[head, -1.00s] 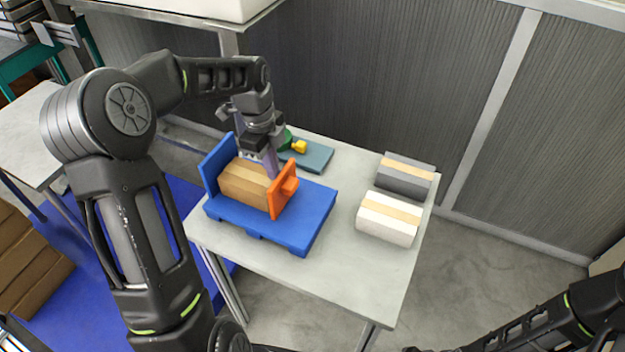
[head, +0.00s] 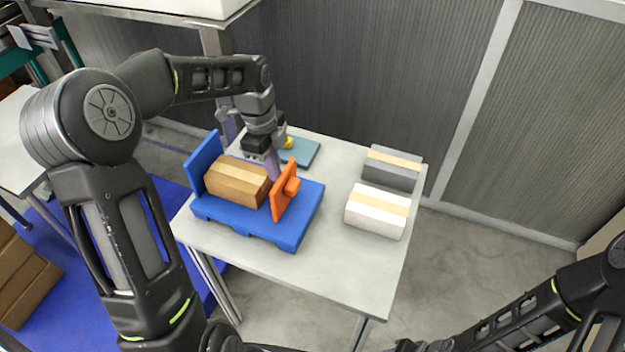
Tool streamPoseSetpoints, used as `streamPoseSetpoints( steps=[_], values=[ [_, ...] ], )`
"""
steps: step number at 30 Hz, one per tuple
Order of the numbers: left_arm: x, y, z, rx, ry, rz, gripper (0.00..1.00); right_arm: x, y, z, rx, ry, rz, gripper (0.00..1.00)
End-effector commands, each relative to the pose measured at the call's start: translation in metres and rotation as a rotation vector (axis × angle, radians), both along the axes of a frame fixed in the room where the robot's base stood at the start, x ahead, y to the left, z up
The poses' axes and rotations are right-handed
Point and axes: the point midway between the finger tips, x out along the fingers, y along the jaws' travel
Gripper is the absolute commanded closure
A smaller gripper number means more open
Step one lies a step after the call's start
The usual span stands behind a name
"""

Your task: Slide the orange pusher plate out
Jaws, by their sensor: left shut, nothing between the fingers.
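The orange pusher plate (head: 283,197) stands upright on the blue pallet-like base (head: 250,226), with an orange knob on its right face. A brown box (head: 238,181) sits on the base between the plate and the blue upright back wall (head: 206,160). My left gripper (head: 272,165) points down at the far upper edge of the orange plate, close beside the box's right end. Its fingers are shut and hold nothing; I cannot tell whether they touch the plate. My right arm (head: 545,318) shows at the lower right, but its gripper is not visible.
A white box (head: 376,211) and a grey box (head: 391,168), each with a tan stripe, sit on the right of the light table (head: 330,262). A teal slab (head: 303,151) with a yellow piece lies behind the base. The table's front right is clear.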

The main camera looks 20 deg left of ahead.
Motion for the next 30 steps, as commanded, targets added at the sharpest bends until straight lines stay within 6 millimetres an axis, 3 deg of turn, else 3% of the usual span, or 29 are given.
streamPoseSetpoints(
  steps=[30],
  values=[
    [0.001,-0.042,0.000,-0.001,0.000,-0.002,1.00,0.000,0.000,-0.007,0.000,0.000,0.000,0.53]
  ],
)
